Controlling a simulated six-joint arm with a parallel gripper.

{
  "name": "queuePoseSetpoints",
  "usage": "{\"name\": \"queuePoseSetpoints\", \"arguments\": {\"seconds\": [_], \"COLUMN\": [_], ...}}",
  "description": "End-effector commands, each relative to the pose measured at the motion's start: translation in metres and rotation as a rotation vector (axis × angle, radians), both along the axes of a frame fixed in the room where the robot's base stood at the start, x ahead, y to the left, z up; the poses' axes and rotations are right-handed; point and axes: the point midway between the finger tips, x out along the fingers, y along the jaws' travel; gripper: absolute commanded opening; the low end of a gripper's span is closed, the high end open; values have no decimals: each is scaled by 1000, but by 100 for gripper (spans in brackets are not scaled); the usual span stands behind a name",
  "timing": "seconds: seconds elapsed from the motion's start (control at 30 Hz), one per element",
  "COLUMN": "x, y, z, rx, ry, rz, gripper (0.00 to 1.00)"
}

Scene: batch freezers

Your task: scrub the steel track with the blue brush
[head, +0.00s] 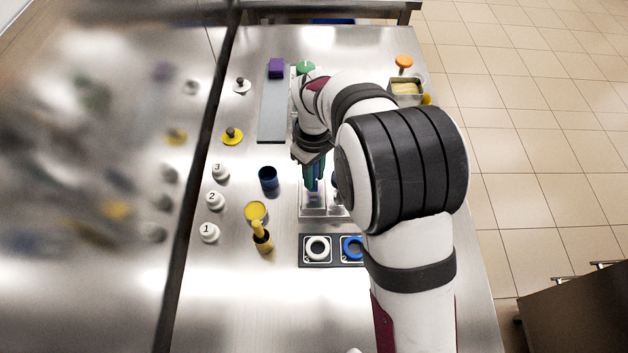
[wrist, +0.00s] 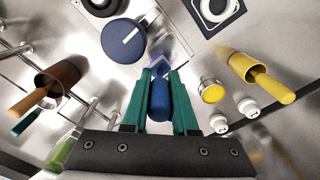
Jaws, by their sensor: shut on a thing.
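My gripper (head: 314,182) points down above the middle of the steel table. In the wrist view its green fingers (wrist: 160,98) are shut on the blue brush (wrist: 159,103), whose blue handle shows between them. A purple part shows beyond the fingertips, near a clear stand. In the head view the arm hides most of the brush. A long grey strip (head: 272,112), which looks like the steel track, lies farther back and left of my gripper, apart from the brush. A purple block (head: 276,67) sits at its far end.
A clear stand (head: 312,212) is below my gripper. A pad with a white ring (head: 317,249) lies in front.

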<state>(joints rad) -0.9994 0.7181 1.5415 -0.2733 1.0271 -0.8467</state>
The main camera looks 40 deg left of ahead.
Motion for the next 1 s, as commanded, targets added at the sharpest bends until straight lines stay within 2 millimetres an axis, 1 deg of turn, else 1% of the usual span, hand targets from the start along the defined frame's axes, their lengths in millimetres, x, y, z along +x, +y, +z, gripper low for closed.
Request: {"name": "queuePoseSetpoints", "arguments": {"seconds": [0.37, 1.0], "x": [24, -17], "y": [24, -17], "z": [0, 0], "rx": [0, -2], "ry": [-1, 1], "rz": [1, 2], "gripper": [0, 0]}}
